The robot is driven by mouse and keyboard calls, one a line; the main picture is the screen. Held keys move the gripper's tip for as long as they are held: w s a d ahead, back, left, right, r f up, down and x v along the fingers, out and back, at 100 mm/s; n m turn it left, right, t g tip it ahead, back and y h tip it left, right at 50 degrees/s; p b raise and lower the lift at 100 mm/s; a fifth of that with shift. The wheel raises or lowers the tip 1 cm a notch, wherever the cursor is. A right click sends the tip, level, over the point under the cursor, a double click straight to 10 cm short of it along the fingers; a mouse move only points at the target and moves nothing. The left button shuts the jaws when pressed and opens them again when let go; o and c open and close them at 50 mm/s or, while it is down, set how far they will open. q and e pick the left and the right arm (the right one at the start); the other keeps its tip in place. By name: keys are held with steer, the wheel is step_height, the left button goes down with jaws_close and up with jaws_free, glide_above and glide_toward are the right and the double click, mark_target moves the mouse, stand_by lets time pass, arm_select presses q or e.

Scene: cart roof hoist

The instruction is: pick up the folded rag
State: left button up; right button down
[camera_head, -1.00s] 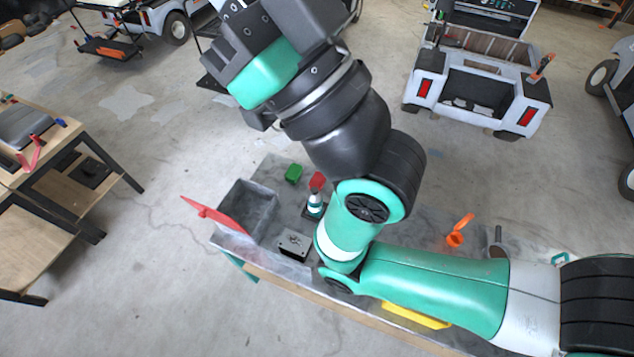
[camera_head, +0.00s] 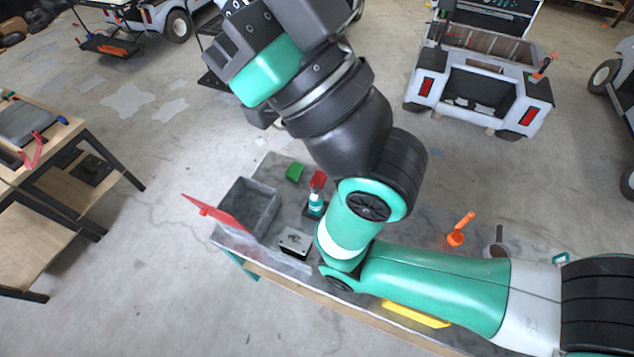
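I cannot pick out a folded rag for certain. A small green block-like item (camera_head: 294,172) lies at the back edge of the grey bench top (camera_head: 268,170); I cannot tell whether it is cloth. My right arm comes in from the right and crosses the bench, hiding much of its middle. Its wrist end is high in the picture, well above and beyond the bench, with dark grey blocks (camera_head: 245,45) at the top edge. I cannot make out fingertips there or anything held. My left gripper is not in view.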

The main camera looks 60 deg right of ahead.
stand_by(0.3)
jaws_free()
stand_by(0.4)
